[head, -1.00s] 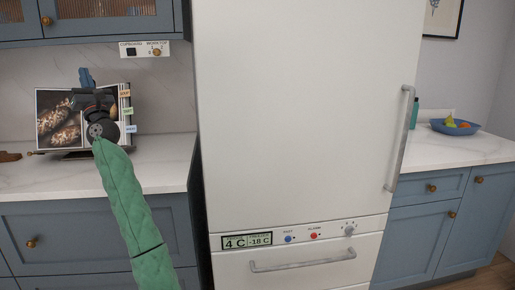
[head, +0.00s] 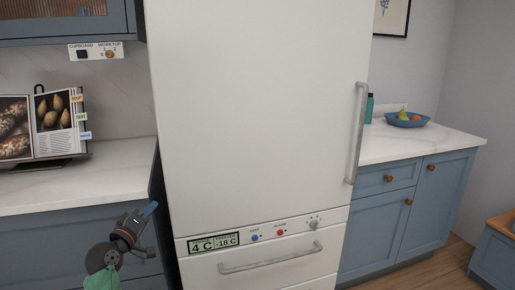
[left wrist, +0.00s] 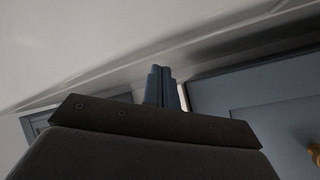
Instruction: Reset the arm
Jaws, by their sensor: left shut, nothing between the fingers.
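My left gripper (head: 149,210) is low at the left in the head view, in front of the blue drawers below the worktop and left of the fridge. Its blue fingers are shut with nothing between them. They also show closed together in the left wrist view (left wrist: 160,86). My green left arm comes up from the bottom edge. My right gripper is not in view.
A tall white fridge-freezer (head: 255,110) fills the middle, close to the right of my left gripper. An open cookbook (head: 52,125) stands on the left worktop (head: 100,180). A blue fruit bowl (head: 407,121) and a teal bottle (head: 369,108) stand on the right counter (head: 425,143).

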